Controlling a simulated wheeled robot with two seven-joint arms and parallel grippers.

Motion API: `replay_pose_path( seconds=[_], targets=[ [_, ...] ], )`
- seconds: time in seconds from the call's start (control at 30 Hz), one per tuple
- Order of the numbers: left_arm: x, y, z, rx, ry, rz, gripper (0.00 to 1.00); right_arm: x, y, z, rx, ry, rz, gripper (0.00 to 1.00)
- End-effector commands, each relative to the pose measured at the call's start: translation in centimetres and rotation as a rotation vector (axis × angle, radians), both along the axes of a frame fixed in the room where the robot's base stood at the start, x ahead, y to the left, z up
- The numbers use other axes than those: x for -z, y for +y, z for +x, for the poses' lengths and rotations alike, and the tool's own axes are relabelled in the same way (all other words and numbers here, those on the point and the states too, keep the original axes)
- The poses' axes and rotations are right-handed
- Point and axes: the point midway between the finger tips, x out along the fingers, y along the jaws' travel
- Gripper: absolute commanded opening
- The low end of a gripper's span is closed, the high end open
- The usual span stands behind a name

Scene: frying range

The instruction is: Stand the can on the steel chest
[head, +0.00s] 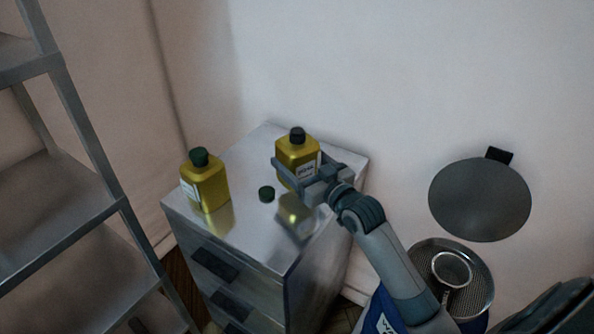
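A yellow can with a black cap and white label (291,149) is upright over the back right part of the steel chest (246,162). My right gripper (297,172) reaches in from the lower right and is shut around this can, one finger across its front. The can's lower edge is partly hidden by the gripper, and a gap between it and the top is hard to judge; a yellow and dark reflection shows below. A second yellow can with a green cap (207,188) stands on the chest's left part. My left gripper is not in view.
A metal shelf rack (75,120) stands at left. A round dark pan (480,200) and a sieve (478,268) hang on the right wall. A blue item (372,316) is low behind my arm.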

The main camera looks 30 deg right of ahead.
Motion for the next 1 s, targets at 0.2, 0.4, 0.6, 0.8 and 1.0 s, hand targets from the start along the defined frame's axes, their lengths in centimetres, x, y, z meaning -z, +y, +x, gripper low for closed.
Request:
replay_pose_path(
  seconds=[0.2, 0.4, 0.6, 0.8, 1.0],
  targets=[
    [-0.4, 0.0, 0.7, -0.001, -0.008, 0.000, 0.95, 1.2, 0.0, -0.1, 0.000, 0.003, 0.001, 0.39],
    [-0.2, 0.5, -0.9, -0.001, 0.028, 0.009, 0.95, 3.5, 0.0, -0.1, 0.000, 0.002, 0.001, 0.39],
    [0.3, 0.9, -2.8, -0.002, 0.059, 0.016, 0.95, 4.0, 0.0, -0.1, 0.000, 0.000, 0.000, 0.39],
    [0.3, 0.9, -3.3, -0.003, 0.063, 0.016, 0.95, 4.1, 0.0, -0.1, 0.000, 0.000, 0.000, 0.39],
    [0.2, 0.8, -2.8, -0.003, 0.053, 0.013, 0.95, 4.2, 0.0, -0.1, 0.000, 0.000, 0.000, 0.92]
  ],
)
